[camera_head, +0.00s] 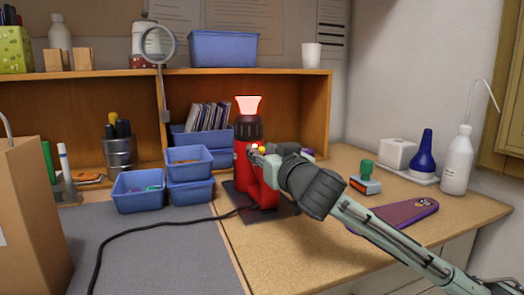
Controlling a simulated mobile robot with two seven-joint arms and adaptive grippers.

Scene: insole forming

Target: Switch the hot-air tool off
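The red hot-air tool (242,158) stands upright on a dark base plate (285,210) on the workbench. Its flared top nozzle (248,105) glows red above a black collar, and a black cable runs from its base to the left. My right gripper (259,153) reaches in from the lower right, with its fingertips at the tool's upper front. A small yellow-orange spot shows by the fingertips. The gripper covers part of the tool's body, and whether the fingers touch it or are closed cannot be made out. My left gripper is not in view.
Blue bins (138,191) stand left of the tool, near a magnifier (158,46). A purple-edged insole-shaped piece (400,214) lies right of my arm. The grey mat (165,262) is clear except for the cable.

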